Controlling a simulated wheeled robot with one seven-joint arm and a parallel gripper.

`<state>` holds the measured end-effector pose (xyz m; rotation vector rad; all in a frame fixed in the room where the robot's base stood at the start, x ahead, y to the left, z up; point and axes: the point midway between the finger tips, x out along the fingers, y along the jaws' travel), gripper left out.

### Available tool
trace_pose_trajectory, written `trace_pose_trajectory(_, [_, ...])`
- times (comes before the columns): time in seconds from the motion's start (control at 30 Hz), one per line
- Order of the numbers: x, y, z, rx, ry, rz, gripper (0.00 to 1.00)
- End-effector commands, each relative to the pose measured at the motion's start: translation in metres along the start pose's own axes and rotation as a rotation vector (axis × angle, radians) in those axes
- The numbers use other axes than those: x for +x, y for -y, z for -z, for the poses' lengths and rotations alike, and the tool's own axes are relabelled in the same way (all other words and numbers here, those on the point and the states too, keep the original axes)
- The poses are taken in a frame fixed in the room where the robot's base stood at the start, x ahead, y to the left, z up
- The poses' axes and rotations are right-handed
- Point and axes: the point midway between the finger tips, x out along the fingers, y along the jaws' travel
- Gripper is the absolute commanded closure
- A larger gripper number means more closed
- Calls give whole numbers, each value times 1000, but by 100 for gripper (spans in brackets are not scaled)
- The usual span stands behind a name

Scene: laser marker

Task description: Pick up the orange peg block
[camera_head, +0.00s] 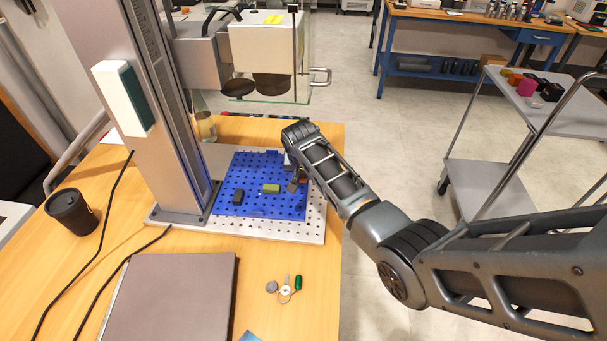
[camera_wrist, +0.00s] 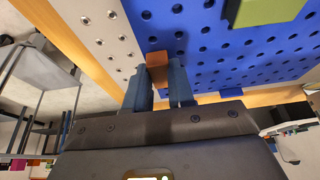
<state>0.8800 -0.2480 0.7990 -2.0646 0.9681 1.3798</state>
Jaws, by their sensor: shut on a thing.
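The orange peg block (camera_wrist: 157,66) is between the two fingers of my gripper (camera_wrist: 160,82) in the wrist view, and the fingers are shut on it. Its lower part is hidden by the fingers. In the head view my gripper (camera_head: 297,183) is at the right side of the blue pegboard (camera_head: 240,203), and a small bit of orange shows beside the fingers. The pegboard also shows in the wrist view (camera_wrist: 225,62). I cannot tell whether the block touches the board.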

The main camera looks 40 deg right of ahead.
Motion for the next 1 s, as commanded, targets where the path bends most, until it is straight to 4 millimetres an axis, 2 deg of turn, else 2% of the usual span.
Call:
trace_pose_trajectory(0.17, [-7, 0, 3, 1, -1, 0, 100])
trace_pose_trajectory(0.37, [-31, 1, 14, 0, -4, 3, 100])
trace_pose_trajectory(0.57, [-46, 1, -28, -3, 1, 2, 100])
trace_pose_trajectory(0.8, [-72, 0, -91, -4, 1, 1, 100])
trace_pose_trajectory(1.0, [-89, 0, -129, -2, 1, 1, 100])
